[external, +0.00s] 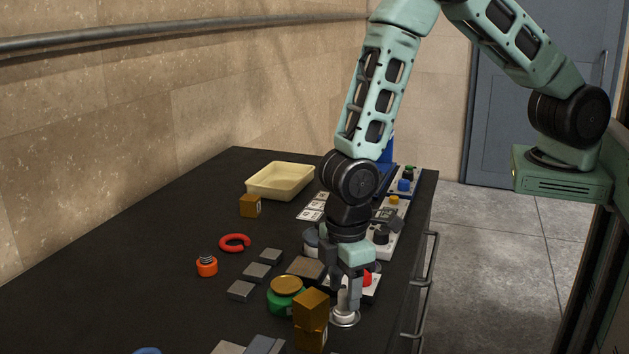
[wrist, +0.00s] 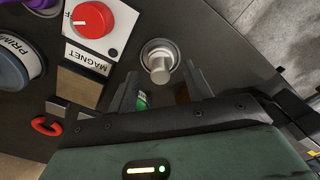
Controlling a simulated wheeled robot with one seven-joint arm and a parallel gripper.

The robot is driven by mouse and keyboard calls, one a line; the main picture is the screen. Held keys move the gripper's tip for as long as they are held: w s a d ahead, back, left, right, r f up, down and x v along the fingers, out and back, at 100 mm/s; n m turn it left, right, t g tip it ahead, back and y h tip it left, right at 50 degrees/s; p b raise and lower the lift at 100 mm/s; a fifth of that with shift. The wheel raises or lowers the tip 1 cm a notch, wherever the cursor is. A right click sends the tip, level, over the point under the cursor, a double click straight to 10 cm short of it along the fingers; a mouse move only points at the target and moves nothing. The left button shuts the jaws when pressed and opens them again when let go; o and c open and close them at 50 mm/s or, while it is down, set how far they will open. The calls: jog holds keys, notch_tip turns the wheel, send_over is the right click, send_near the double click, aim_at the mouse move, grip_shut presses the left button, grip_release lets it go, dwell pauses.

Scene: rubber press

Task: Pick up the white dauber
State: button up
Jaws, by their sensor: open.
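The white dauber (external: 345,317) stands upright near the right edge of the dark table, its round pale base showing below my gripper (external: 346,291). In the wrist view its white stem and round base (wrist: 159,63) show just beyond and between the fingertips of my gripper (wrist: 161,80). My gripper points down, open, with a finger on either side of the dauber. No finger visibly touches it. The upper part of the dauber is partly hidden by the fingers in the external view.
A brown block stack (external: 311,309) and a green jar with a gold lid (external: 286,293) stand close left of my gripper. A red knob on a white MAGNET panel (wrist: 91,19) and a PRIMER container (wrist: 12,70) are nearby. A cream tray (external: 280,181) lies farther back.

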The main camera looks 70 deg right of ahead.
jog(key=shift+f, duration=0.95)
jog(key=c, duration=1.1)
